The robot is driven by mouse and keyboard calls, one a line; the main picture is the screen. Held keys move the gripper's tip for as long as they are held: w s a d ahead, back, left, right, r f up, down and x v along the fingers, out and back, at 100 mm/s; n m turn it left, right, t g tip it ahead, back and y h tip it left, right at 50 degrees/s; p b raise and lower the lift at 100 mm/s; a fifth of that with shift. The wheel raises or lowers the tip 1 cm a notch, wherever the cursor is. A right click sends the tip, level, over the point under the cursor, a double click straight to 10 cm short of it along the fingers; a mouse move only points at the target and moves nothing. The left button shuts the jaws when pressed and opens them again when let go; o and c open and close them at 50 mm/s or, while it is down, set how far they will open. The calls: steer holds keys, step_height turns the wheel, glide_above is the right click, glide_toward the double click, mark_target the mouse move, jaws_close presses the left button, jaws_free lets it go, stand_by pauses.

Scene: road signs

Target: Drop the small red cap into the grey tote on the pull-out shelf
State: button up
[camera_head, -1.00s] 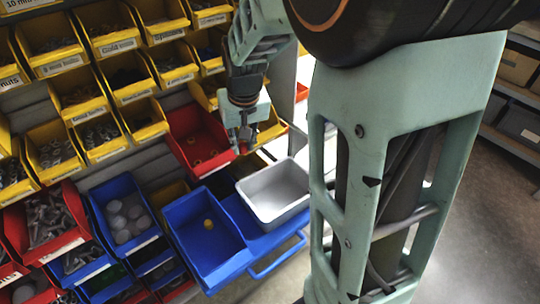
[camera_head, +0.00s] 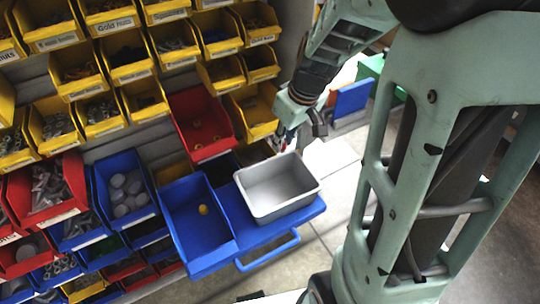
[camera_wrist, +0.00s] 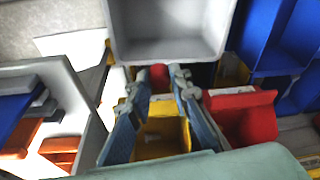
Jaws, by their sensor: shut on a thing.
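The small red cap (camera_wrist: 159,72) is between my fingertips in the wrist view, and my gripper (camera_wrist: 159,78) is shut on it. In the head view my gripper (camera_head: 288,137) is just beyond the back edge of the tote; the cap is hard to make out there. The empty grey tote (camera_head: 277,188) sits on the blue pull-out shelf (camera_head: 297,217). The tote's wall (camera_wrist: 165,50) shows at the top of the wrist view, just past the cap. The cap is outside the tote's opening.
A blue bin (camera_head: 195,235) holding a small yellow piece stands left of the tote. A red bin (camera_head: 205,135) with a few small rings is behind it. Rows of yellow bins fill the rack at left. Open floor shows at right.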

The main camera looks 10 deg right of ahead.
steer(key=s+f+n+g+y+b, duration=0.1)
steer(key=s+f+n+g+b, duration=0.1)
steer(key=f+n, duration=0.7)
steer(key=shift+s+f+b, duration=0.25)
steer(key=shift+s+b, duration=0.5)
steer(key=shift+s, duration=0.5)
steer(key=shift+a, duration=0.1)
steer(key=o, duration=0.8)
steer(key=v, duration=1.2)
steer(key=shift+s+d, duration=0.1)
steer(key=shift+d, duration=0.1)
